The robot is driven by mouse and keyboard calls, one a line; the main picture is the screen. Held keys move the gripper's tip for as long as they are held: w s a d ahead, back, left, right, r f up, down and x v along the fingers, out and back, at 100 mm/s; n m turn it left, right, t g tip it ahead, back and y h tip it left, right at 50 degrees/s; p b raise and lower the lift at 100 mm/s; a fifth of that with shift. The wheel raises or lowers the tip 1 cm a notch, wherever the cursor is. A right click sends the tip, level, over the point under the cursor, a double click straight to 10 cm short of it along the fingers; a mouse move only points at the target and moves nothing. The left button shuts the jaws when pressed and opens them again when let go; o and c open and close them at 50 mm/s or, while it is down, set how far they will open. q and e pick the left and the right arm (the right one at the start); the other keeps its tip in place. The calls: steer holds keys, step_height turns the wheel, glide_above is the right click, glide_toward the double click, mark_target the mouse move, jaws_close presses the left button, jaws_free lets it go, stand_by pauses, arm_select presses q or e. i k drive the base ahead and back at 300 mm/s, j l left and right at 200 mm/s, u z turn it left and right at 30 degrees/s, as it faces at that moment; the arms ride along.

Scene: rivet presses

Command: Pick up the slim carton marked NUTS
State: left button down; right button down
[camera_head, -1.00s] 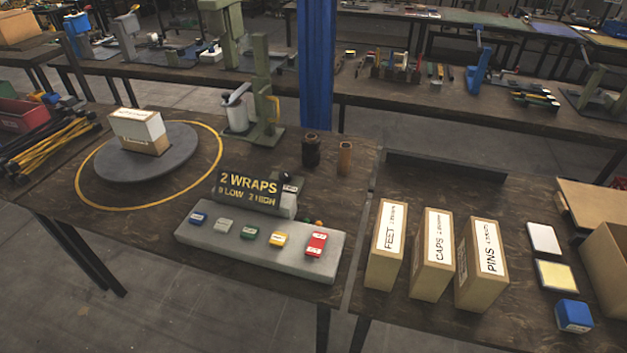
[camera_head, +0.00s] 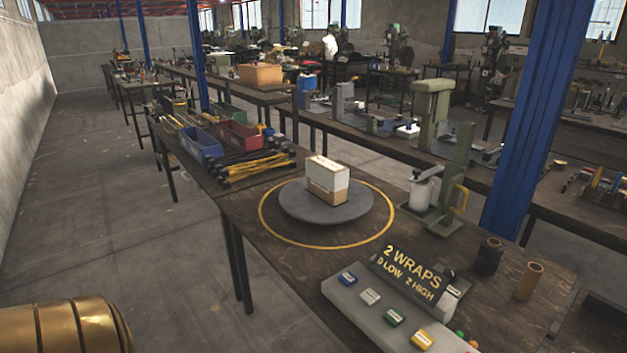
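No carton with a readable NUTS mark shows in the head view. A white box (camera_head: 328,171) sits on a tan box (camera_head: 322,192), stacked on the grey round turntable (camera_head: 300,209). Any lettering on the white box is too small to read. Neither of my grippers is in view, and nothing is touching the stack.
A yellow ring (camera_head: 262,222) surrounds the turntable. A "2 WRAPS" sign (camera_head: 410,275) stands behind a grey button panel (camera_head: 345,300). A green press (camera_head: 455,180) stands right of the ring. Blue (camera_head: 201,146) and red (camera_head: 240,136) bins stand behind. The left floor is clear.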

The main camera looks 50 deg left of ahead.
mark_target(328, 179)
steer(key=u, duration=1.4)
